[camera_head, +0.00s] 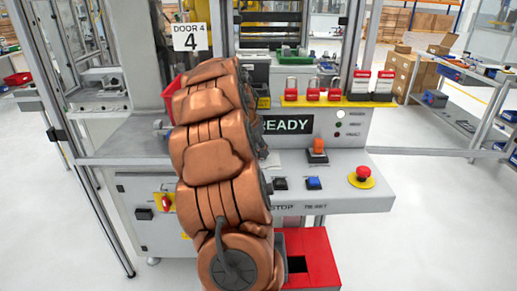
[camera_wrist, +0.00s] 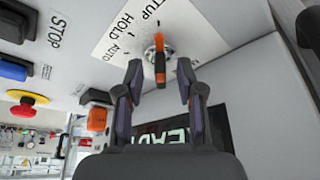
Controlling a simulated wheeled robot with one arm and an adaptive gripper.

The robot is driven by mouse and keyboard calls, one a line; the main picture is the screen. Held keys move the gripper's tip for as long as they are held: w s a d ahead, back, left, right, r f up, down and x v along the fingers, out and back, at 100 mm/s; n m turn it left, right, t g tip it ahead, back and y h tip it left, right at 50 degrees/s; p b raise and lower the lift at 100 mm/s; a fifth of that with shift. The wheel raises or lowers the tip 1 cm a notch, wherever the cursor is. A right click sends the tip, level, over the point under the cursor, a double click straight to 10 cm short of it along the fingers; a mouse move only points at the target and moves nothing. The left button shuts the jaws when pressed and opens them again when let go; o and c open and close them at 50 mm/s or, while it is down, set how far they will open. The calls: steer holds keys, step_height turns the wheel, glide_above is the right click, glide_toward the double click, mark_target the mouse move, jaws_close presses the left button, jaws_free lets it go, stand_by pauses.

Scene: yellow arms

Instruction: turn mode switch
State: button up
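The mode switch (camera_wrist: 159,48) shows in the wrist view as a round metal knob with an orange handle on a white plate (camera_wrist: 115,45). The plate reads SETUP, HOLD and AUTO. My gripper (camera_wrist: 160,72) is open, with one finger on each side of the orange handle. There is a visible gap on both sides, and I cannot tell how deep the fingers reach. In the head view my copper-coloured arm hides the switch and my gripper.
The console (camera_head: 340,195) carries a red emergency stop (camera_head: 362,174) on yellow, a blue button (camera_head: 313,183), a black button (camera_head: 281,183) and an orange control (camera_head: 317,152). The READY display (camera_head: 288,125) stands behind. A frame post (camera_head: 75,150) is at left.

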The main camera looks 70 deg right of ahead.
steer(key=shift+c, duration=0.4)
jaws_close()
steer(key=n+b, duration=0.1)
steer(key=n+t+b, duration=0.1)
steer(key=n, duration=0.1)
steer(key=n+b, duration=0.1)
steer(key=shift+s+a+f+n+t+b, duration=0.1)
steer(key=shift+s+f+n+t+b, duration=0.2)
steer(key=shift+s+t, duration=0.1)
steer(key=shift+s+r+n+t+b, duration=0.15)
steer(key=shift+n+t+b, duration=0.3)
steer(key=shift+n, duration=0.6)
steer(key=shift+s+r+n+t+b, duration=0.1)
steer(key=shift+n+t+b, duration=0.35)
steer(key=shift+n, duration=0.6)
